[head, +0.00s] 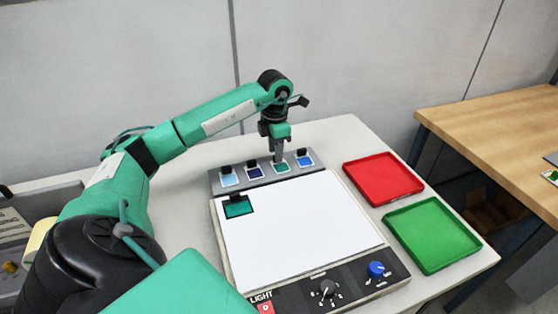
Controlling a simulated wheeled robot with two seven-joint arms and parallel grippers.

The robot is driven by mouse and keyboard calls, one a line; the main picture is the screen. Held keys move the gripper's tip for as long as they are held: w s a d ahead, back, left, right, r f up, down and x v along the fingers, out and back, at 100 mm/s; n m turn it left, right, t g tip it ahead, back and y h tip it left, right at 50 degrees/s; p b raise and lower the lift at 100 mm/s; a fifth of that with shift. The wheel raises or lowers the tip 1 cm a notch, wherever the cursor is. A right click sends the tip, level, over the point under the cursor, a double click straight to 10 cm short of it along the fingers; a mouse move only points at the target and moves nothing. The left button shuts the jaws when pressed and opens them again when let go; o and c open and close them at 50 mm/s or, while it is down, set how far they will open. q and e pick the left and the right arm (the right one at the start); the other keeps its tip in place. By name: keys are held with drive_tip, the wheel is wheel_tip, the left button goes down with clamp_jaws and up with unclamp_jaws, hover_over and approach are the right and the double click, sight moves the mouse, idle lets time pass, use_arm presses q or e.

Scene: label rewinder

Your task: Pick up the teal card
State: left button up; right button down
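A teal-green card (281,168) stands in the third slot from the left of a grey rack (242,183) behind the white light panel. My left gripper (278,160) points down right at the top of this card and hides its black tab. The fingers look close together, but whether they grip the tab is not clear. Another teal card (239,210) with a black tab lies on the upper left corner of the light panel (300,236). My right gripper is not in view.
The rack also holds a light blue card (229,180), a dark blue card (255,173) and a blue card (305,162). A red tray (384,179) and a green tray (433,235) lie right of the panel. Knobs (376,269) line its front. A wooden table (500,135) stands at right.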

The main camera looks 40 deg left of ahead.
use_arm(q)
drive_tip(key=shift+f, duration=0.85)
clamp_jaws()
drive_tip(key=shift+r, duration=0.15)
